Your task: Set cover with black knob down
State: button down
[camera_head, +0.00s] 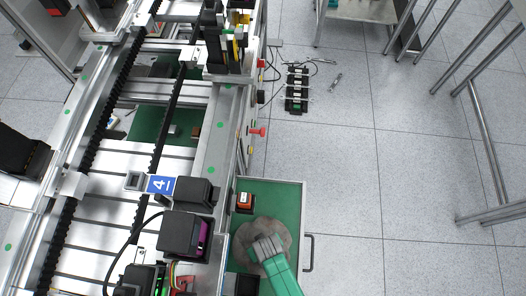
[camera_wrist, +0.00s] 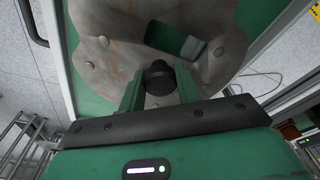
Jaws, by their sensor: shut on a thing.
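The cover (camera_head: 243,236) is a grey, stained, irregular plate at the open drawer (camera_head: 275,193) with a green bottom, in the head view. In the wrist view the cover (camera_wrist: 105,35) fills the upper middle, with several round bolt heads and a rectangular opening through which green shows. Its black knob (camera_wrist: 157,76) stands between my two green fingers. My gripper (camera_wrist: 158,92) is shut on the knob. In the head view my green gripper (camera_head: 264,246) covers the cover's middle and hides the knob. I cannot tell whether the cover touches the drawer bottom.
A red and black block (camera_head: 245,201) lies in the drawer above the cover, and a dark part (camera_head: 246,285) sits at its lower left. The drawer handle (camera_head: 309,252) sticks out to the right. The aluminium machine frame (camera_head: 222,140) borders the left; the tiled floor at right is mostly free.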

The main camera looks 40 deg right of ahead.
jog(key=shift+f+b, duration=0.65)
jog(key=shift+f, duration=1.3)
jog(key=shift+f, duration=0.1)
jog(key=c, duration=1)
grip_release()
jog(key=r+p, duration=0.1)
jog(key=r, duration=0.3)
jog(key=s+r+p, duration=0.1)
jog(key=r, duration=0.3)
jog(key=r+p, duration=0.2)
jog(key=r, duration=0.2)
jog(key=shift+s+a, duration=0.15)
jog(key=shift+s, duration=0.2)
